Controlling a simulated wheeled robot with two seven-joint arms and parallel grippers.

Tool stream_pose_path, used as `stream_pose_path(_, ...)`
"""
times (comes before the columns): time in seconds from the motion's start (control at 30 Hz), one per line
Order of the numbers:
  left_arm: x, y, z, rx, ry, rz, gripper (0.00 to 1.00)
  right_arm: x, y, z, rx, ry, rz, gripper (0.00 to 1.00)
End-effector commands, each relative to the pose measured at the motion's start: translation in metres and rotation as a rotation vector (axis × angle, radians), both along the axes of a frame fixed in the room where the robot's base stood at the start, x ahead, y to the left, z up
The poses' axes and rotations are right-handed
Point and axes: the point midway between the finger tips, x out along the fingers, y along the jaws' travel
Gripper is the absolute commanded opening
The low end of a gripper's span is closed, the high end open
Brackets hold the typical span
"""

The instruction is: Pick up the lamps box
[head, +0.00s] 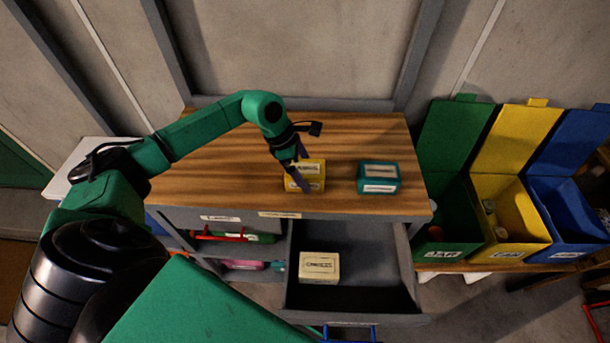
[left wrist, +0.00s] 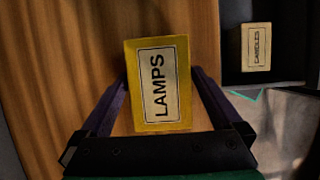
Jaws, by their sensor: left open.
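The lamps box is a yellow box (head: 312,168) on the wooden workbench top, near its front edge. In the left wrist view the lamps box (left wrist: 160,82) shows its white label reading LAMPS. My left gripper (head: 298,178) is open at the box. In the left wrist view, the fingers of my left gripper (left wrist: 160,105) are on either side of the near part of the box. I cannot tell whether they touch it. My right gripper is not in view.
A teal box (head: 379,177) stands on the bench (head: 220,170) to the right. Below, an open drawer (head: 375,260) holds a cream box (head: 319,267) labelled CANDLES. Green (head: 445,225), yellow (head: 520,220) and blue (head: 565,215) bins stand at the right.

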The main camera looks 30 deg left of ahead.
Motion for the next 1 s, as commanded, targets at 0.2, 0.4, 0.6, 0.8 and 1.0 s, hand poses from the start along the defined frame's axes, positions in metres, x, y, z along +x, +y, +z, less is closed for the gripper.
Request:
stream_pose_path(0.2,0.000,0.000,-0.001,0.000,0.000,0.000,1.00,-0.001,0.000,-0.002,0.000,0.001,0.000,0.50)
stream_pose_path(0.4,0.000,0.000,-0.001,0.000,0.000,0.000,0.85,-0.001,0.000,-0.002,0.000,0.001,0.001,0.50)
stream_pose_path(0.6,0.000,0.000,-0.001,-0.001,0.000,0.000,0.19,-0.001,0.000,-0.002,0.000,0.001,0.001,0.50)
stream_pose_path(0.8,0.000,0.000,0.000,-0.001,0.000,0.000,0.19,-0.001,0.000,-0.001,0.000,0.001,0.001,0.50)
stream_pose_path(1.0,0.001,0.000,0.011,-0.001,-0.005,0.000,0.19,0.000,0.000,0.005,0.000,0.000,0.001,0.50)
